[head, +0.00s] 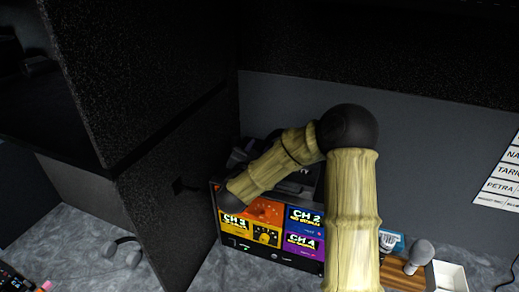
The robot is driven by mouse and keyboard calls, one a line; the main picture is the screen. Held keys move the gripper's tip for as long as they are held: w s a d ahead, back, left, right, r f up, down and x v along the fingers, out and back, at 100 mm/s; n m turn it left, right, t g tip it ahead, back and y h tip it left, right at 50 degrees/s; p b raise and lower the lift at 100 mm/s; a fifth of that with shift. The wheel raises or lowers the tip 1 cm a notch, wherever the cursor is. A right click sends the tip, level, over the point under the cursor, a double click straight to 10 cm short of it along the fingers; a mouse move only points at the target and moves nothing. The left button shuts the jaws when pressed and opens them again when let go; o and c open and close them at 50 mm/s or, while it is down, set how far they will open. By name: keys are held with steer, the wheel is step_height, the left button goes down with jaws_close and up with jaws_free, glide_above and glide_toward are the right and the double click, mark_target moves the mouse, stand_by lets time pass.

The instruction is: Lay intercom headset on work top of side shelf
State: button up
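A thin curved grey band with rounded ends, which looks like a headset (108,250), lies on the mottled grey work top (75,240) at the lower left, beside a dark upright panel. It is small and dim, so I cannot be sure it is the intercom headset. My arm comes up from the bottom right, bends at a black elbow and reaches down left to a dark joint in front of the coloured screen. I see no gripper fingers. I cannot tell which surface is the side shelf.
A dark speckled panel (130,80) divides the left bay from the right. A multi-channel screen unit (265,236) stands behind my arm, with dark items on top. A microphone (420,254), a wooden block (398,273) and a white tray (449,280) are at the lower right.

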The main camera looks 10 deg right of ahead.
steer(key=b+v, duration=0.4)
steer(key=v, duration=0.5)
steer(key=shift+s+a+b, duration=0.2)
steer(key=shift+s+b, duration=0.1)
steer(key=s+a+f+n+g+y, duration=0.3)
steer(key=a+f+n+g+y, duration=0.15)
steer(key=f+n+y, duration=0.45)
steer(key=s+d+f+g, duration=0.2)
steer(key=s+d+g, duration=0.2)
steer(key=s, duration=0.4)
steer(key=s+d+f+n+g, duration=0.1)
steer(key=s+d+f+g, duration=0.2)
steer(key=s, duration=0.5)
steer(key=shift+s+d+f+g, duration=0.3)
steer(key=shift+d+g, duration=0.45)
steer(key=shift+d, duration=0.05)
steer(key=shift+o, duration=0.5)
